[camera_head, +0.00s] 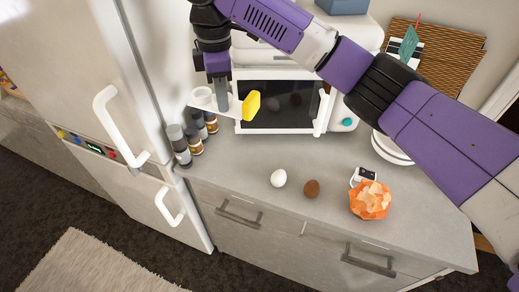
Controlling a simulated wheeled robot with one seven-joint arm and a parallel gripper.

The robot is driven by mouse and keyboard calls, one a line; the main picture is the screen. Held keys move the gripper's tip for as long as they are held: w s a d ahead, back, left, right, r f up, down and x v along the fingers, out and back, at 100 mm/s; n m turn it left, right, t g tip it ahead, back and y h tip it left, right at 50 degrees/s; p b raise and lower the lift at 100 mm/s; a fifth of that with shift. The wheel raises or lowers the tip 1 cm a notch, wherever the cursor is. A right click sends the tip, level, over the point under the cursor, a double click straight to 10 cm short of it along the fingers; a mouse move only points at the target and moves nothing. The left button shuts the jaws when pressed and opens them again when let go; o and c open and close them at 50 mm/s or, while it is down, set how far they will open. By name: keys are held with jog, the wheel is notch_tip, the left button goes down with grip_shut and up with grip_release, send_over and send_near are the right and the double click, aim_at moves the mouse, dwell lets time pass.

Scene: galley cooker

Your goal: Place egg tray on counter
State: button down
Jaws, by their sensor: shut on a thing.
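My gripper (222,108) hangs down at the upper left of the counter, in front of the microwave. It is shut on a small pale flat piece with a round cup or ring at its left end, which looks like the egg tray (203,97). The tray is held above the grey counter (240,205); its grasped part is partly hidden by the fingers. A yellow six-sided thing (251,105) shows at its right end; I cannot tell if they are joined. A white egg (278,178) and a brown egg (311,189) lie on the counter.
Several spice jars (191,140) stand left, beside the fridge (90,60). The microwave (280,105) is behind. Counter left of the white egg is clear.

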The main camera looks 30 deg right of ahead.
notch_tip(320, 180, down, 15)
jog(key=b, duration=0.3)
jog(key=shift+s+a+r, duration=0.1)
jog(key=shift+r, duration=0.1)
jog(key=shift+f, duration=2.65)
jog(key=shift+f, duration=0.1)
jog(key=c, duration=1.6)
grip_release()
notch_tip(320, 180, up, 12)
jog(key=shift+r+p, duration=0.15)
jog(key=shift+p, duration=0.7)
